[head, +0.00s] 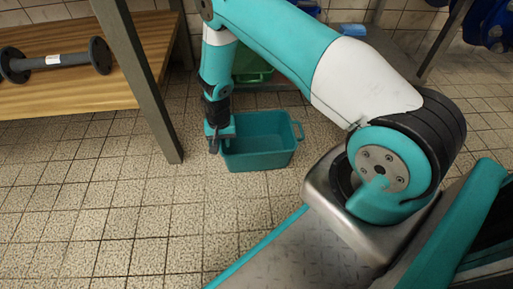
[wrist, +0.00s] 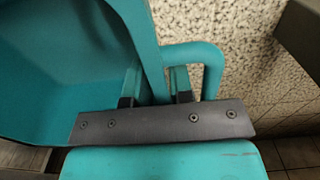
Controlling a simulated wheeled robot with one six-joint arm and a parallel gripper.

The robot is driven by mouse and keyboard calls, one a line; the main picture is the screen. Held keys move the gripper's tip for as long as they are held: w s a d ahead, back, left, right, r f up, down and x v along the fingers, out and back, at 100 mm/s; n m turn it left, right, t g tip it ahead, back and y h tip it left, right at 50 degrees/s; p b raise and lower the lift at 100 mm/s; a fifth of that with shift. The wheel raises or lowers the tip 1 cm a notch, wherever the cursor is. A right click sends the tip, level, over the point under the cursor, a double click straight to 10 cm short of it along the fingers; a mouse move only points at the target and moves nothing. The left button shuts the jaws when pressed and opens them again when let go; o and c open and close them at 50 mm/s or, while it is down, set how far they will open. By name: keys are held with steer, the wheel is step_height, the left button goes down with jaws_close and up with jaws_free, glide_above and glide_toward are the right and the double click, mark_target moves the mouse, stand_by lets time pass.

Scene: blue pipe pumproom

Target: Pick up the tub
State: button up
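The tub (head: 262,146) is a teal open box with a loop handle at each end. It stands upright on the tiled floor in the head view and looks empty. My gripper (head: 213,143) points down at its left end. In the wrist view, the tub (wrist: 60,90) fills the left side and its handle (wrist: 208,58) loops out to the right. My gripper's fingers (wrist: 156,86) are close together on either side of the tub's end wall, one inside the tub and one within the handle loop. They look closed on the wall; the contact itself is hard to see.
A wooden bench (head: 62,75) with a grey flanged pipe piece (head: 58,62) stands on the left, its metal leg (head: 140,85) near my gripper. A green crate (head: 252,70) lies behind the tub. The tiled floor in front (head: 130,215) is clear.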

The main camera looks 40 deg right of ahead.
jaws_close()
steer(key=shift+r, duration=0.15)
